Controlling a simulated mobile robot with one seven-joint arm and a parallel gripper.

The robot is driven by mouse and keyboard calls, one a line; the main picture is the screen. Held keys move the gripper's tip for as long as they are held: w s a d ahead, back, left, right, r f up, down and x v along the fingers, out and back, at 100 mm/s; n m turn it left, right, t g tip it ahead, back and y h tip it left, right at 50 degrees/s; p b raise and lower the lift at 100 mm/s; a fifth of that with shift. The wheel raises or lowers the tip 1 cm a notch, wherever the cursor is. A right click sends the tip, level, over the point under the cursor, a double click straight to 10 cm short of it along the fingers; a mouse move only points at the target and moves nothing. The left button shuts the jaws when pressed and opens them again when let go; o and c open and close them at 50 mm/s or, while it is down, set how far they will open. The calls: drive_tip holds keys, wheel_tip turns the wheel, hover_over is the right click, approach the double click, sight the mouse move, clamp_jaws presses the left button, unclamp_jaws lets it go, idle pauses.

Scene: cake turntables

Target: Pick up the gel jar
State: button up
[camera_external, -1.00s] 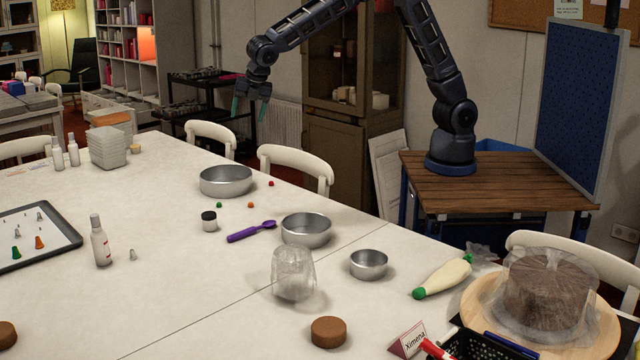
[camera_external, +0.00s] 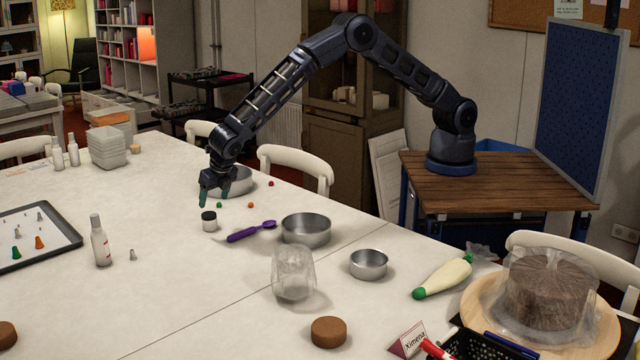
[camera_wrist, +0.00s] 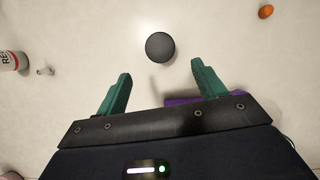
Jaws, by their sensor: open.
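The gel jar (camera_external: 209,221) is a small white jar with a black lid, upright on the white table. In the wrist view its dark round lid (camera_wrist: 160,46) shows from above, just beyond the fingertips and between their lines. My gripper (camera_external: 214,199) is open and empty, above and just behind the jar in the external view. Its two green fingers (camera_wrist: 163,76) are spread apart in the wrist view, and the jar is not between them.
A purple spoon (camera_external: 250,232) lies right of the jar; its purple part (camera_wrist: 190,99) shows behind the right finger. A metal pan (camera_external: 240,184) stands behind my gripper. A white bottle (camera_external: 101,243) stands to the left. Small coloured balls lie nearby, one orange (camera_wrist: 265,11).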

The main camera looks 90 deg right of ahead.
sight(210, 214)
drive_tip(key=x, duration=0.4)
drive_tip(key=shift+d+f, duration=0.1)
drive_tip(key=shift+f, duration=0.1)
drive_tip(key=shift+d+x, duration=0.2)
drive_tip(key=shift+x, duration=2.85)
drive_tip(key=shift+w+r, duration=0.15)
drive_tip(key=c, duration=1.1)
